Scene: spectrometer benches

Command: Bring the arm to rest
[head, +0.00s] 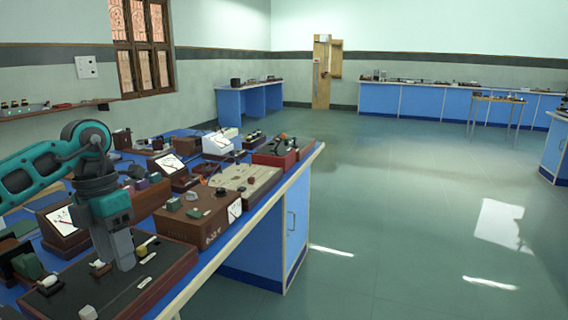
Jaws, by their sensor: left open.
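My left arm comes in from the left, teal and dark grey, over the near bench. My left gripper (122,252) points down over a dark board with a brown wooden edge (113,290). Its fingertips are low, close to the board; I cannot tell whether they touch it. I see nothing held in it. My right gripper is not in view.
The blue bench (265,232) is crowded with wooden instrument boxes (200,217), a beige board (246,183) and meters with white faces (217,142). Open green floor (400,230) lies to the right. More blue benches (420,101) stand along the far wall, near a wooden door (321,75).

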